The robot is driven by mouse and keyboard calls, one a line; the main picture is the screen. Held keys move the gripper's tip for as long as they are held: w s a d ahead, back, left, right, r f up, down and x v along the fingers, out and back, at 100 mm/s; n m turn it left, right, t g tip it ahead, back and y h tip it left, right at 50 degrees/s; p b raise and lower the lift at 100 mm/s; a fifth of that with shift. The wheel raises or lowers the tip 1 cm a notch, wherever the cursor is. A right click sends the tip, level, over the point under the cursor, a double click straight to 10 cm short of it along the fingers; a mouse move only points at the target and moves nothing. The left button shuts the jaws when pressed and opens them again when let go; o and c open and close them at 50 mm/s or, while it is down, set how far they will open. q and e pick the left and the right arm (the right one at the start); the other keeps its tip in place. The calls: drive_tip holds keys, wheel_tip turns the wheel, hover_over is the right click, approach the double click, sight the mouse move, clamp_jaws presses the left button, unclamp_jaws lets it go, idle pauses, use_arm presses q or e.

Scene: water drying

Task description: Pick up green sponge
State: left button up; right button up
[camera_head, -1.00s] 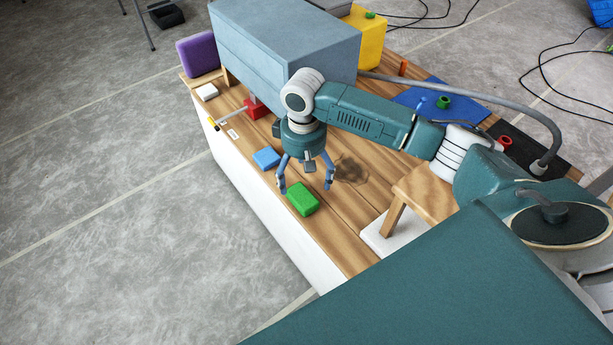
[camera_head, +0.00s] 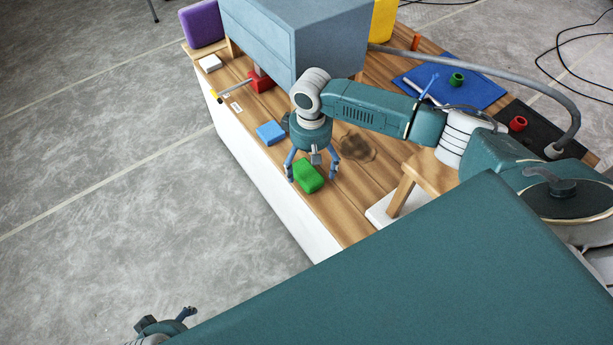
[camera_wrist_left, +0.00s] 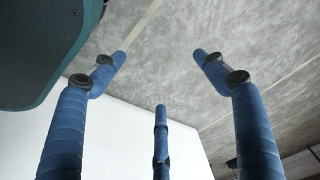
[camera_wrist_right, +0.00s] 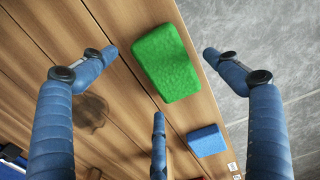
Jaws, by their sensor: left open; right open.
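The green sponge (camera_head: 308,175) lies on the wooden table near its front edge. My right gripper (camera_head: 313,178) is open over it, pointing down, with fingers on either side of the sponge in the head view. In the right wrist view the green sponge (camera_wrist_right: 166,62) shows between the spread fingertips of my right gripper (camera_wrist_right: 158,75); contact cannot be told. My left gripper (camera_wrist_left: 160,75) is open and empty, with floor and a white surface in its view. Only a small part of my left gripper (camera_head: 186,314) shows at the bottom of the head view.
A blue sponge (camera_head: 270,133) lies beside the green one. A dark wet patch (camera_head: 357,147) is on the table. A grey-blue box (camera_head: 300,40) stands behind, and a small wooden stand (camera_head: 402,190) is at the right. The table's front edge is close.

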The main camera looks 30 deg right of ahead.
sight(310, 170)
drive_tip(key=shift+f, duration=0.8)
use_arm(q)
drive_tip(key=shift+r, duration=0.85)
use_arm(e)
drive_tip(key=c, duration=1.1)
use_arm(q)
drive_tip(key=shift+w, duration=0.1)
use_arm(e)
drive_tip(key=shift+r, duration=0.15)
drive_tip(key=shift+r, duration=0.25)
wheel_tip(310, 170, up, 8)
drive_tip(key=shift+r+p, duration=0.1)
drive_tip(key=shift+p, duration=1.1)
use_arm(q)
wheel_tip(310, 170, down, 10)
drive_tip(key=s, duration=0.2)
drive_tip(key=shift+s+r+g, duration=0.2)
drive_tip(key=shift+r+g, duration=0.05)
drive_tip(key=shift+g, duration=0.05)
use_arm(e)
drive_tip(key=shift+r, duration=0.55)
